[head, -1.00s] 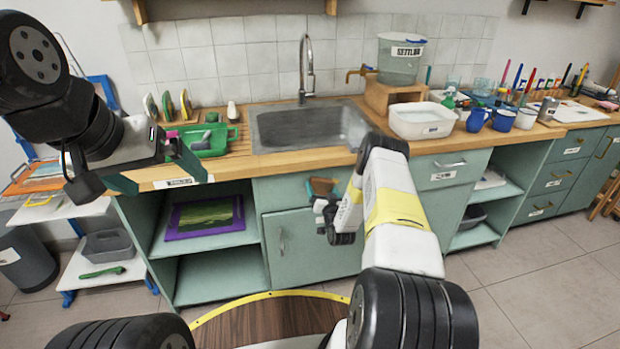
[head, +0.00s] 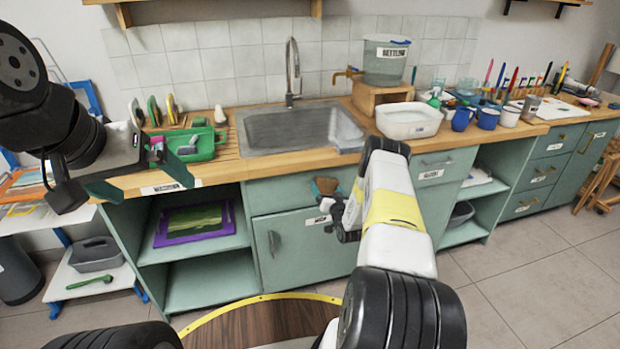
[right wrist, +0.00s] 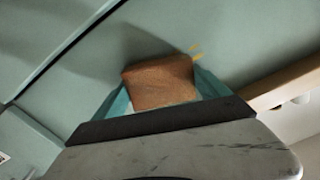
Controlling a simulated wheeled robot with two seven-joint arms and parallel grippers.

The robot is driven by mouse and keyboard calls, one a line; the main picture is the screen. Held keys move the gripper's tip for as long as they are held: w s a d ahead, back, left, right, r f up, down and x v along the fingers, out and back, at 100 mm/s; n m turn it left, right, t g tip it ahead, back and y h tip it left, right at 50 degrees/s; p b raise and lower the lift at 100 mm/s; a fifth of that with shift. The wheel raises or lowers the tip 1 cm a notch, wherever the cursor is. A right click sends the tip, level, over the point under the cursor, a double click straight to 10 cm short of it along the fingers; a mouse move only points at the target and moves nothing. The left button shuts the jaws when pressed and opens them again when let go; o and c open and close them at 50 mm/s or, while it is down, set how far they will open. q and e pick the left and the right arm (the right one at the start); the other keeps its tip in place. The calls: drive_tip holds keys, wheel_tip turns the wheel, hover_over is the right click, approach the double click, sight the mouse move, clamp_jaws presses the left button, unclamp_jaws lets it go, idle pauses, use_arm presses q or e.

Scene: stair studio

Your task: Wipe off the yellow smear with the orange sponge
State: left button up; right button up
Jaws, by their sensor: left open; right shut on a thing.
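The orange-brown sponge (head: 325,186) is in my right gripper (head: 330,204), in front of the teal cabinet face below the sink; the arm hides most of the gripper in the head view. In the right wrist view the sponge (right wrist: 160,82) sits between the teal fingers of the right gripper (right wrist: 160,98). The yellow smear (right wrist: 196,50) shows as small streaks on the teal panel just beyond the sponge's upper right corner. I cannot tell whether the sponge touches the panel. In the head view I cannot make out the smear. My left gripper (head: 145,184) is open and empty at the counter's left front edge.
The wooden counter (head: 222,172) juts out above the cabinet. A green caddy (head: 206,150) stands left of the sink (head: 300,130). A white basin (head: 408,122) and mugs stand to the right.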

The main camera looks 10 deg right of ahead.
sight(336, 186)
drive_tip(key=shift+w+d+r, duration=0.1)
drive_tip(key=shift+d, duration=1.9)
drive_tip(key=shift+s+a, duration=0.2)
drive_tip(key=shift+a, duration=5.3)
drive_tip(key=s, duration=0.6)
drive_tip(key=shift+d, duration=0.1)
drive_tip(key=s, duration=0.3)
drive_tip(key=shift+d, duration=0.1)
